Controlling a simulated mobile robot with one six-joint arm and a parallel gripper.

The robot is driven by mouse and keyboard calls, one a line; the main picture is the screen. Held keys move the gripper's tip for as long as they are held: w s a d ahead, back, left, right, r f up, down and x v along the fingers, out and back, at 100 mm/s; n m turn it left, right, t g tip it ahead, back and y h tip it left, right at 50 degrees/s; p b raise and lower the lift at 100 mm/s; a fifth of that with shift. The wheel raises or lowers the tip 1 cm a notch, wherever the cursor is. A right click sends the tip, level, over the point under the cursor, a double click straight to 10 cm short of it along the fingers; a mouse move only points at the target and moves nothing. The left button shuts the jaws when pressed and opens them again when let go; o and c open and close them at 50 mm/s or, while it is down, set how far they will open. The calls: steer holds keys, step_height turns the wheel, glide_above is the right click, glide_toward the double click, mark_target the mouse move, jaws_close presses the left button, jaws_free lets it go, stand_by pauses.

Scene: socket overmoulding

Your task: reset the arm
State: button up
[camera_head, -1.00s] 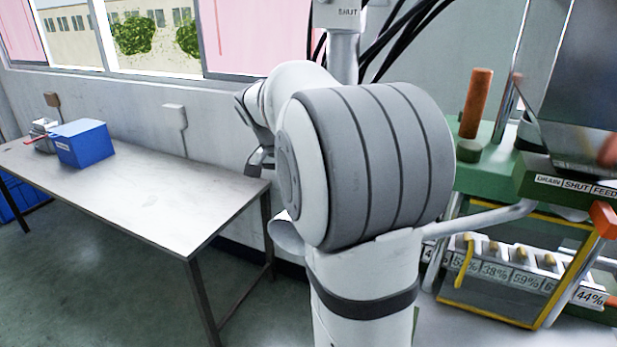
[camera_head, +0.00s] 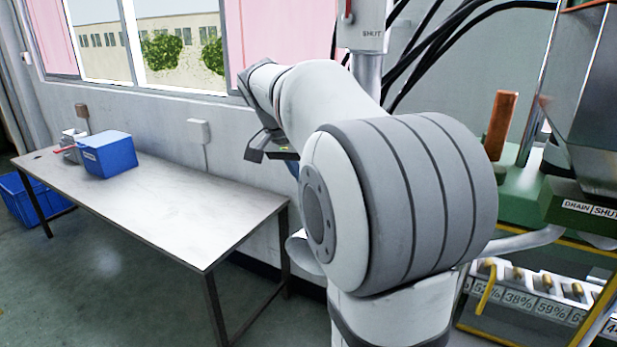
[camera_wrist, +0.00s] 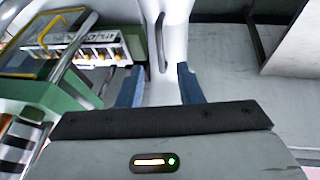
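My gripper (camera_wrist: 160,70) shows in the wrist view with its two blue fingers apart and nothing between them. In the head view the gripper (camera_head: 280,155) is mostly hidden behind my own raised arm. It hangs in the air past the right end of the grey table (camera_head: 180,205), close to the wall as pictured, and touches nothing that I can see.
A blue bin (camera_head: 107,157) stands on the table, and a blue crate (camera_head: 30,197) is on the floor at left. The green machine (camera_head: 530,190) and a rack with percentage labels (camera_head: 540,305) are at right. The tabletop's middle is clear.

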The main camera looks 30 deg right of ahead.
steer(key=s+a+f+n+t+y, duration=0.1)
steer(key=s+a+f+n, duration=0.4)
steer(key=s, duration=0.5)
steer(key=s+a+f+n+t+y, duration=0.1)
steer(key=s+a+f+n+y, duration=0.3)
steer(key=s+a+f, duration=0.5)
step_height(320, 180, down, 2)
steer(key=n, duration=0.2)
steer(key=shift+s+a+f+n, duration=0.25)
steer(key=shift+s+a+n, duration=0.05)
steer(key=shift+s+a, duration=0.05)
